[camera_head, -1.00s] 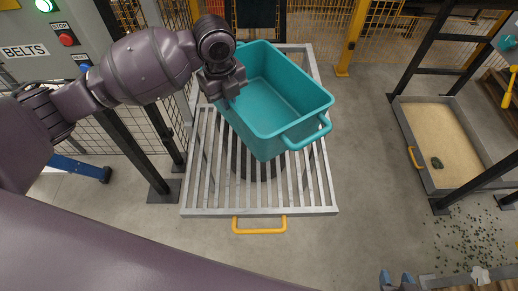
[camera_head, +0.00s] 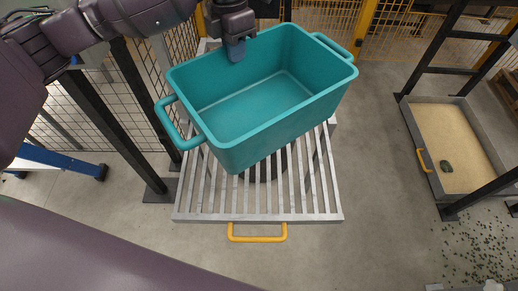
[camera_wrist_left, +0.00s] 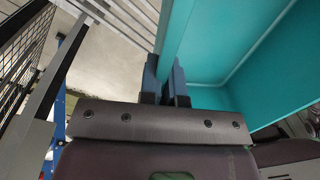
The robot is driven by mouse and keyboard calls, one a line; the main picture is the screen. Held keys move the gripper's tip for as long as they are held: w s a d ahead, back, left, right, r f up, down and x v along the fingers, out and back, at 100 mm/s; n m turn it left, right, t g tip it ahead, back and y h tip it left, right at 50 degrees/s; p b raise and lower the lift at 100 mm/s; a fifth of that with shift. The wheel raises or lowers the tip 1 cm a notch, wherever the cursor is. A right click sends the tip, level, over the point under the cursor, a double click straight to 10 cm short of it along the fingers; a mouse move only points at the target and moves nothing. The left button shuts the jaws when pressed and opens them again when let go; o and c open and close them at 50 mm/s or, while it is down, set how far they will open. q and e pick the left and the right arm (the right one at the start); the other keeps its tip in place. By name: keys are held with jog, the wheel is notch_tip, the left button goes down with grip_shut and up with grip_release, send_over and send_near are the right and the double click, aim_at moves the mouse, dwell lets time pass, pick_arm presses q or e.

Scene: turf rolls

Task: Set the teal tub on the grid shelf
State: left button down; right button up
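The teal tub (camera_head: 265,135) is empty and open-topped, with a loop handle at each end. It hangs over the back part of the grid shelf (camera_head: 300,217), apparently held above the slats; its underside is hidden. The shelf is a grey slatted frame with a yellow front handle (camera_head: 257,238). My left gripper (camera_head: 237,50) is shut on the tub's far long wall, near its middle. In the left wrist view, the fingers (camera_wrist_left: 166,85) pinch the tub's rim, with the teal interior (camera_wrist_left: 235,55) to the right. My right gripper is not in view.
A grey-framed tray of sand (camera_head: 455,140) with a dark stone (camera_head: 447,166) lies on the right between black posts. Dark posts and mesh fencing stand on the left. A blue-legged bench (camera_head: 60,160) is at the far left. Floor in front of the shelf is clear.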

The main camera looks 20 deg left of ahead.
pick_arm(q)
jog(key=m, duration=0.2)
jog(key=b, duration=0.2)
send_over(240, 91)
jog(key=w, duration=0.1)
jog(key=f, duration=0.5)
jog(key=shift+w+a, duration=0.15)
jog(key=shift+a, duration=0.2)
notch_tip(240, 91, down, 8)
jog(key=shift+r+b, duration=0.2)
jog(key=shift+b, duration=0.55)
jog(key=shift+f, duration=0.5)
notch_tip(240, 91, down, 5)
jog(key=shift+f+b, duration=0.2)
jog(key=shift+b, duration=0.65)
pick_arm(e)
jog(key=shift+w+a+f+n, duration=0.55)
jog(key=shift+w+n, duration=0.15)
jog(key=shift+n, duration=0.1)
pick_arm(q)
jog(key=shift+f, duration=0.2)
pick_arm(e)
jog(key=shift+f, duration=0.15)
pick_arm(q)
jog(key=c, duration=1.3)
grip_release()
